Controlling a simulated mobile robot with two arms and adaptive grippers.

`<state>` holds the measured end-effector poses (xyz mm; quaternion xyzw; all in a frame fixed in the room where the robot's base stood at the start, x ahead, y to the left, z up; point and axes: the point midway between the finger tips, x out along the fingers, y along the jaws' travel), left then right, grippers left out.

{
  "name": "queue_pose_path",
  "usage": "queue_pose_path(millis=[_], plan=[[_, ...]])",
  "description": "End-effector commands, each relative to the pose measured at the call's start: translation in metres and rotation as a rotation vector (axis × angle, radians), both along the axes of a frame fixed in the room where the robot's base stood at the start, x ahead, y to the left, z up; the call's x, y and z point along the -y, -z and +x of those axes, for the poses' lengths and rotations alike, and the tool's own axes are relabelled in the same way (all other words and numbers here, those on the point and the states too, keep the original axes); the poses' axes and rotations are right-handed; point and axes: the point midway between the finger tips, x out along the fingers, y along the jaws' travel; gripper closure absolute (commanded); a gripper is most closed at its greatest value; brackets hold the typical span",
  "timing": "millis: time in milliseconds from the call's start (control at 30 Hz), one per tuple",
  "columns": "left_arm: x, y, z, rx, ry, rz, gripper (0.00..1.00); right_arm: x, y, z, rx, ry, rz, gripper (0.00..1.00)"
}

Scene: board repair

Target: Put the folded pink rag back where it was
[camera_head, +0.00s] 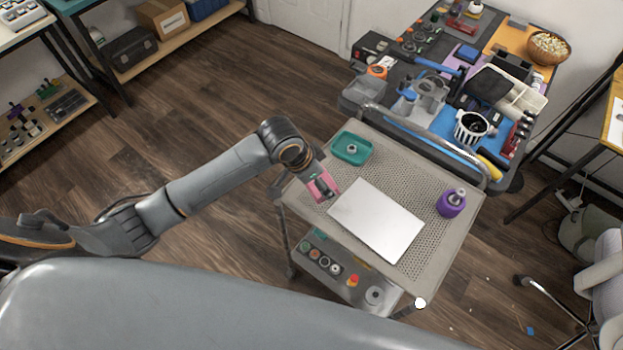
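The folded pink rag (332,183) shows at the left side of the cart's perforated grey top (445,233), between a teal tray and a white flat panel. My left arm reaches in from the left, and my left gripper (322,191) is right at the rag, covering part of it. The fingers are small and partly hidden, so I cannot tell whether they are closed on the rag, or whether the rag rests on the cart or is raised. My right gripper is not in view.
On the cart are the teal tray (338,149) with a small metal part, the white panel (378,221) and a purple bottle (451,204). The cart's handle rail (430,147) runs along its back. A crowded workbench (452,100) stands behind. Wooden floor is open at left.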

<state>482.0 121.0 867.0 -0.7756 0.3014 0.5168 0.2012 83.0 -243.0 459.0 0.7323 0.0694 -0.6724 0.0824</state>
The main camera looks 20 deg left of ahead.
Motion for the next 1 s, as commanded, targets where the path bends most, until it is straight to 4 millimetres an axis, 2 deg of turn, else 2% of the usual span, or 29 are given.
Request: queue_pose_path(millis=[100, 200, 467, 633, 733, 1000], plan=[[-0.013, 0.024, 0.014, -0.003, -0.004, 0.001, 0.41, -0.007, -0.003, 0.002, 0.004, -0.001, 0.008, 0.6], [-0.021, 0.039, 0.024, -0.002, -0.003, 0.0, 0.41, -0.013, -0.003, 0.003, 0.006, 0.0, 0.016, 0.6], [-0.03, 0.057, 0.036, -0.001, -0.002, 0.0, 0.41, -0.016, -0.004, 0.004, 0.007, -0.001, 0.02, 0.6], [-0.03, 0.08, 0.036, -0.003, -0.001, -0.001, 0.41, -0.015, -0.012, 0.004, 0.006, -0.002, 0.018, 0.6], [-0.03, 0.087, 0.036, -0.001, 0.0, -0.001, 0.41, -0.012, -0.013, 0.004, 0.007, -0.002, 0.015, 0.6], [-0.03, 0.089, 0.036, 0.001, 0.001, 0.0, 0.41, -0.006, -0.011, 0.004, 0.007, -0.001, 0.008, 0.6]])
